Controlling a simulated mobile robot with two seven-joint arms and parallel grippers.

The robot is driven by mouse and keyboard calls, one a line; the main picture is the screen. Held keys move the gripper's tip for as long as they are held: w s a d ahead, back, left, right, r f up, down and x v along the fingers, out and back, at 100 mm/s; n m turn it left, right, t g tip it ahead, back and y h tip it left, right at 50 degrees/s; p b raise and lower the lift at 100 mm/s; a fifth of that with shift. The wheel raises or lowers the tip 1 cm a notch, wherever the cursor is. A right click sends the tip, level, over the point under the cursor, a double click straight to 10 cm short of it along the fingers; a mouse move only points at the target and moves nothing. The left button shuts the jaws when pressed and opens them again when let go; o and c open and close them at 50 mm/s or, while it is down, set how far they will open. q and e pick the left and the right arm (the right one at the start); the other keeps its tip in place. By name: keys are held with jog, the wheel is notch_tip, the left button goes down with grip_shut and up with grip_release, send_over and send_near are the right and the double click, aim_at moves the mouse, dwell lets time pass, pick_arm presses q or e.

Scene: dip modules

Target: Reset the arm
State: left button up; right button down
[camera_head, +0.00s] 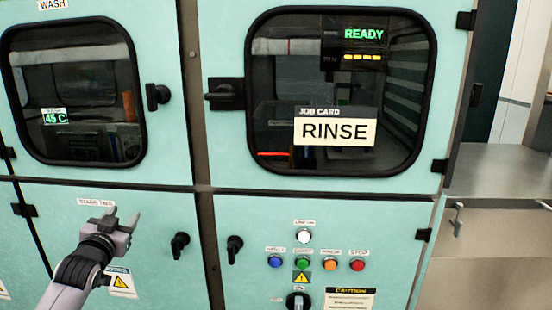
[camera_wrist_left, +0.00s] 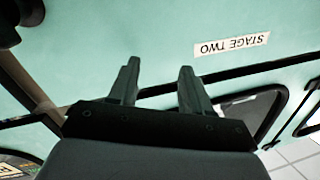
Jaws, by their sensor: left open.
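My left gripper (camera_head: 117,222) is raised in front of the lower left teal cabinet door, near a small label. Its two fingers are spread with nothing between them. In the left wrist view the gripper (camera_wrist_left: 157,85) shows the same two parted fingers against a teal panel, with a "STAGE TWO" label (camera_wrist_left: 232,45) upside down at the upper right. I cannot tell from these views how far the fingers are from the panel. My right gripper is in neither view.
The right machine door has a window (camera_head: 400,75), a "RINSE" job card (camera_head: 334,131) and a black handle (camera_head: 224,94). Below are several coloured buttons (camera_head: 302,263) and a black knob (camera_head: 298,300). A "READY" display (camera_head: 364,34) glows green. A grey counter (camera_head: 500,172) is at right.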

pick_arm(q)
jog(key=s+d+f+g+h, duration=0.1)
jog(key=s+d+f+g, duration=0.1)
jog(key=s+d+f, duration=0.55)
jog(key=s+d+f+g+h, duration=0.2)
jog(key=s+f, duration=0.7)
jog(key=f, duration=0.5)
jog(key=s+d+f+g, duration=0.1)
jog(key=s+d+f, duration=0.1)
jog(key=s, duration=0.5)
jog(key=s+d+f+g, duration=0.1)
jog(key=s+d+f, duration=0.1)
jog(key=s, duration=0.5)
jog(key=s+d+f+g, duration=0.1)
jog(key=s+d+f, duration=0.2)
jog(key=s, duration=0.4)
jog(key=shift+f+h, duration=0.35)
jog(key=shift+h, duration=0.05)
